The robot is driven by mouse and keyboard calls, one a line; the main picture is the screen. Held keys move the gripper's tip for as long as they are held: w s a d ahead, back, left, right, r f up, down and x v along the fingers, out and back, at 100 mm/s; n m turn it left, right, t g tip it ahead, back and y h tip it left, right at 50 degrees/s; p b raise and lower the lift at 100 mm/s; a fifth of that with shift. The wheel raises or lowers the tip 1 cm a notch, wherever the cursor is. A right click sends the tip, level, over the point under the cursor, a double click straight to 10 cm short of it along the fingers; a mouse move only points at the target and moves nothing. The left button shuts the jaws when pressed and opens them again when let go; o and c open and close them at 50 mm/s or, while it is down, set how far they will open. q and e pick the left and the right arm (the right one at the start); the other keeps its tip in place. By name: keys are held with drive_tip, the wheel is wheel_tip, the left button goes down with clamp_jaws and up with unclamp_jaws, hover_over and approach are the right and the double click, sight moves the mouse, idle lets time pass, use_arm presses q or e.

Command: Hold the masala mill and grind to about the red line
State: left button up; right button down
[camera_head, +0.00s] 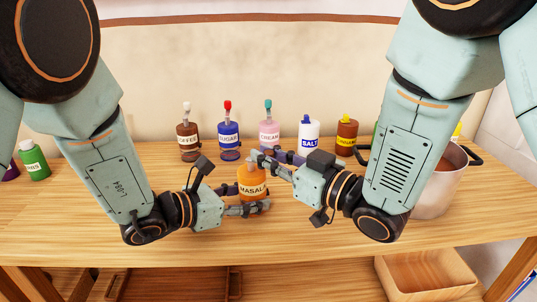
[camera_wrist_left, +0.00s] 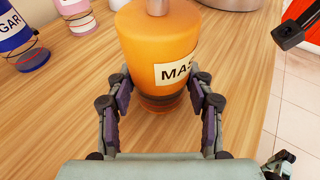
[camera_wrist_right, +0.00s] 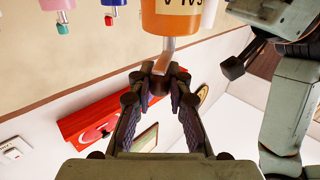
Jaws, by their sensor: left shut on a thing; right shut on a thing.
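The masala mill (camera_head: 252,184) is an orange bottle with a pale MASALA label, upright at the middle of the wooden counter. My left gripper (camera_head: 248,203) is shut around its lower body; in the left wrist view the fingers flank the orange mill (camera_wrist_left: 158,45), with dark bands near its base. My right gripper (camera_head: 264,162) is above it, shut at the mill's top. In the right wrist view the fingers close on a metallic crank piece (camera_wrist_right: 162,62) beside the orange body (camera_wrist_right: 178,15). I cannot make out a red line.
Coffee (camera_head: 187,137), sugar (camera_head: 228,138), cream (camera_head: 269,134), salt (camera_head: 308,133) and vinegar (camera_head: 346,136) bottles stand behind. A pot (camera_head: 438,192) stands at right, partly behind my right arm. A green bottle (camera_head: 34,161) is far left. The front counter is clear; a wooden box (camera_head: 425,276) sits below.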

drive_tip(key=c, duration=1.2)
unclamp_jaws()
drive_tip(key=shift+d, duration=0.1)
drive_tip(key=shift+v, duration=5.95)
drive_tip(key=shift+s, duration=0.1)
